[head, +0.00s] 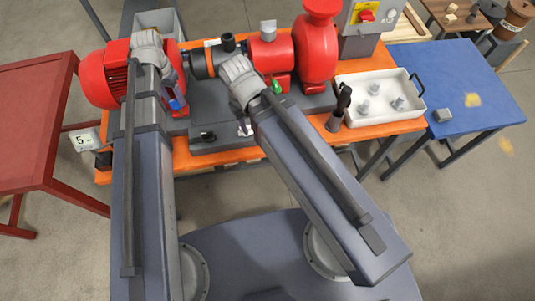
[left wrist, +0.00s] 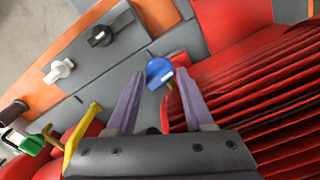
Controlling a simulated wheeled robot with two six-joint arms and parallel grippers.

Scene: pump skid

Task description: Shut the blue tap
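The blue tap (left wrist: 159,72) shows in the left wrist view as a round blue knob with a pale mark. In the head view the blue tap (head: 177,103) is partly hidden by my left gripper (head: 173,90). In the left wrist view my left gripper (left wrist: 160,76) is open, with its two fingers apart and the knob between their tips. I cannot tell whether either finger touches it. My right gripper (head: 243,98) is over the middle of the skid in the head view.
A black tap (left wrist: 100,36) and a white tap (left wrist: 58,71) sit on the grey base near the blue one. A yellow lever (left wrist: 82,138) and a green handle (left wrist: 30,143) are at lower left. The red ribbed motor (left wrist: 265,100) is close on the right. A white tray (head: 360,84) stands right.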

